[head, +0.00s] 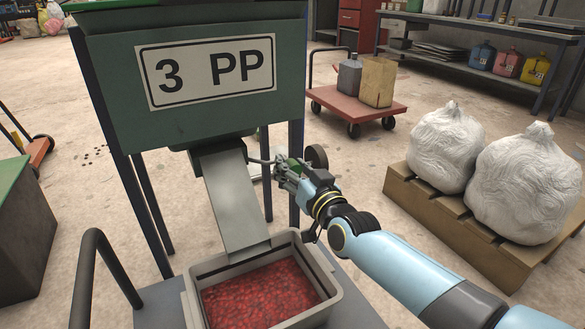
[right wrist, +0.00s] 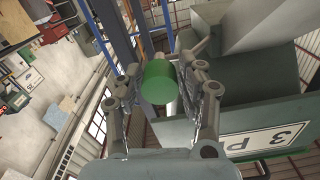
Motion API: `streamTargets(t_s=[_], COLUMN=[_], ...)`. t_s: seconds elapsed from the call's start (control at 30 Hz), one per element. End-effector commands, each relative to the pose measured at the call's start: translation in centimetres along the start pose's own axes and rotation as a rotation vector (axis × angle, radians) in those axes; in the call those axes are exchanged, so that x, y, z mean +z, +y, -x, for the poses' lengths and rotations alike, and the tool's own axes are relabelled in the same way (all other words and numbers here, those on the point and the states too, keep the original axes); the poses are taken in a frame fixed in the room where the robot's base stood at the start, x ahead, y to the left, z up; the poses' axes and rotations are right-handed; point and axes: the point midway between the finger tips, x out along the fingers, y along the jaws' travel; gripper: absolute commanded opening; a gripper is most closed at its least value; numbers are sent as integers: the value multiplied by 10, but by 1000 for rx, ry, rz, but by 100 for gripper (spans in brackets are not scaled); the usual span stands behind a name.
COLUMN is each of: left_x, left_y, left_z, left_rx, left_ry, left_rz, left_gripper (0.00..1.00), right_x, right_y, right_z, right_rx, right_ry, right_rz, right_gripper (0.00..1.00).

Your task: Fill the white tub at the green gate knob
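The tub (head: 336,301), pale grey in the head view, stands under the chute and holds red pellets (head: 262,289) to a fairly high level, below the rim. The sloping metal chute (head: 234,200) ends over the tub's back edge and shows no pellets on it. The green gate knob (right wrist: 159,82) is between the fingers of my right gripper (right wrist: 160,85) in the right wrist view. The gaps beside it look very small, and I cannot tell whether the fingers press on it. In the head view my right gripper (head: 284,170) is beside the chute's top. My left gripper is not in view.
The green hopper marked 3 PP (head: 120,105) stands over the chute on blue legs. A black rail (head: 86,270) is at the front left. Two white sacks (head: 527,185) sit on a wooden pallet (head: 483,235) to the right. A red cart (head: 357,106) stands behind.

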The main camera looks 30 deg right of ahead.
Motion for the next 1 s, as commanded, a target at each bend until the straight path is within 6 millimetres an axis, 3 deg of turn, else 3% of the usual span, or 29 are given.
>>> streamTargets(t_s=[0.03, 0.27, 0.57, 0.83, 1.0], left_x=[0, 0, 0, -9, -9], left_y=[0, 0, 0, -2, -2], left_z=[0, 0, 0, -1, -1], left_rx=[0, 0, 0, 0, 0], left_ry=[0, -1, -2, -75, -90], left_rz=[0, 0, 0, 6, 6], left_gripper=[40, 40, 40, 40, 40], right_x=[0, 0, 0, -10, -12], right_y=[0, 0, 3, 51, 64], right_z=[0, 0, 0, 0, 1], right_rx=[0, 0, 0, 0, 0], right_ry=[0, 0, -1, -2, -2], right_rz=[0, 0, 2, 7, 2], right_gripper=[30, 0, 0, 0, 0])
